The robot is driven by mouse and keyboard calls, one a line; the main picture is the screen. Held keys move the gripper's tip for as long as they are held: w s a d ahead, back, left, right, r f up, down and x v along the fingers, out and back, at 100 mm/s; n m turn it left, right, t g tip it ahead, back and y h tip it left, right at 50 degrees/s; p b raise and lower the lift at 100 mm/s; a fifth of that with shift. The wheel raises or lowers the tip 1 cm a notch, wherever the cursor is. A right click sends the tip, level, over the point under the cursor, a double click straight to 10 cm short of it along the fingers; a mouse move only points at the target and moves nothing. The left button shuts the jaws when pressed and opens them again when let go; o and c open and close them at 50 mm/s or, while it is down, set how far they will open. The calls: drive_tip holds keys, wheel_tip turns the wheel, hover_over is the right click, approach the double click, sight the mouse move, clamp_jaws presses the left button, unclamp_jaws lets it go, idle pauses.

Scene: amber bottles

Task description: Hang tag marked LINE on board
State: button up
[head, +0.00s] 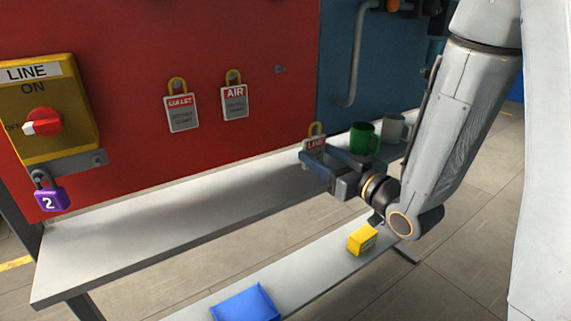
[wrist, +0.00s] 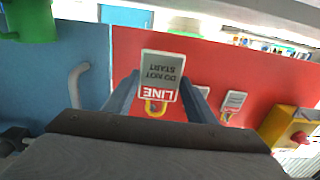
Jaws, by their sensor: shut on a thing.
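The LINE tag (head: 314,144) is a grey and red tag with a yellow hook at its top. My gripper (head: 325,165) is shut on it and holds it upright over the shelf, in front of the board. In the wrist view the LINE tag (wrist: 161,80) appears upside down between the fingers (wrist: 162,100). The red board (head: 200,160) carries two hung tags, AIR (head: 235,101) and another with a red header (head: 182,112) that is hard to read. A bare peg (head: 280,69) sticks out to the right of the AIR tag.
A yellow LINE switch box (head: 60,105) with a purple padlock (head: 52,198) is at the left. A green mug (head: 363,139) and a grey mug (head: 394,128) stand behind my gripper on the shelf (head: 130,235). A yellow box (head: 362,239) and a blue tray (head: 245,304) sit lower down.

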sight(315, 152)
drive_tip(key=shift+b+x, duration=2)
drive_tip(key=shift+b, duration=0.85)
drive_tip(key=p+x, duration=0.2)
drive_tip(key=x, duration=0.8)
drive_tip(key=shift+s+r, duration=0.1)
drive_tip(key=shift+w+a+f, duration=0.25)
drive_tip(key=shift+w+a, duration=0.15)
drive_tip(key=shift+w, duration=0.1)
wheel_tip(315, 152, down, 2)
drive_tip(key=shift+d+f, duration=0.15)
drive_tip(key=shift+s+f+p, duration=0.1)
drive_tip(key=shift+f+p, duration=0.5)
drive_tip(key=shift+f, duration=1.55)
drive_tip(key=shift+f, duration=0.1)
drive_tip(key=o, duration=1)
